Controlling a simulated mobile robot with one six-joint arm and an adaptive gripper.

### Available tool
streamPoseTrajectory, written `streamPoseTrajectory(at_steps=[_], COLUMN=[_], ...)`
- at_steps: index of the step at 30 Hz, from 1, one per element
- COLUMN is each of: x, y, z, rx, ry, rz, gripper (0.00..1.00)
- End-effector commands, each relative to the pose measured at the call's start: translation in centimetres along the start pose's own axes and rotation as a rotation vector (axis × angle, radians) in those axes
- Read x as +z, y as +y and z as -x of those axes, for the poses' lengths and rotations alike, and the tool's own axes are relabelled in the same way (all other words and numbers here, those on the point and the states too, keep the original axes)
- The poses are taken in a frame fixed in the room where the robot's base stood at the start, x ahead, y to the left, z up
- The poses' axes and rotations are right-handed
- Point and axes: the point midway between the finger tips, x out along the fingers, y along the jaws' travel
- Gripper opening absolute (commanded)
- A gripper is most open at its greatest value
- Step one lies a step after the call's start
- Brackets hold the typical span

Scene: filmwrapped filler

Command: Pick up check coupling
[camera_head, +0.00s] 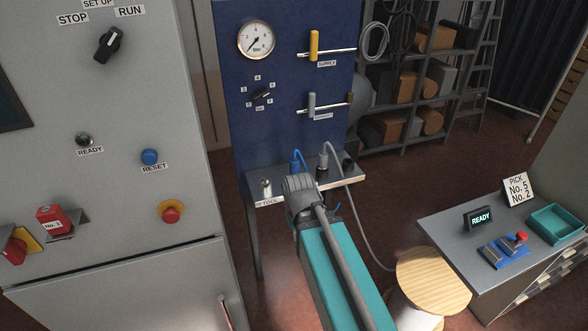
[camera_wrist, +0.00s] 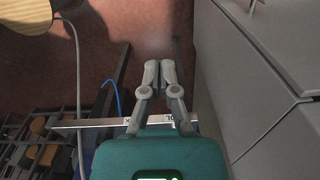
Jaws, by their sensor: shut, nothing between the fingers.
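A small metal fitting (camera_head: 266,188) stands upright at the left end of the narrow shelf, above a label reading TOOL. It may be the check coupling, but I cannot tell for sure. A blue-hosed fitting (camera_head: 295,163) and a grey-hosed fitting (camera_head: 323,165) stand further right on the shelf. My gripper (camera_wrist: 160,68) shows in the wrist view with its fingertips together and nothing between them. It points past the shelf edge (camera_wrist: 95,123) over the floor. In the head view my arm hides the gripper and the middle of the shelf.
A grey cabinet (camera_head: 110,190) stands close on the left; its side also fills the right of the wrist view. A blue panel (camera_head: 285,110) with gauge and levers rises behind the shelf. A wooden-topped reel (camera_head: 432,278) and a table (camera_head: 455,225) stand at right.

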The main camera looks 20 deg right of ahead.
Motion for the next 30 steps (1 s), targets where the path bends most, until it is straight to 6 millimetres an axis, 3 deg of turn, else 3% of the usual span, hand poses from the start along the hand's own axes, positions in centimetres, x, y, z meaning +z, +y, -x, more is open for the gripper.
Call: streamPoseTrajectory(at_steps=[9,16,21,30], x=[0.0,-0.5,-2.2,-7.7], y=[0.0,0.3,1.4,4.5], z=[0.0,-0.5,-1.8,-3.8], rx=[0.0,0.03,0.129,0.41], ry=[0.0,0.014,0.065,0.317], rz=[0.0,-0.024,-0.108,-0.351], gripper=[0.0,0.43,0.73,0.73])
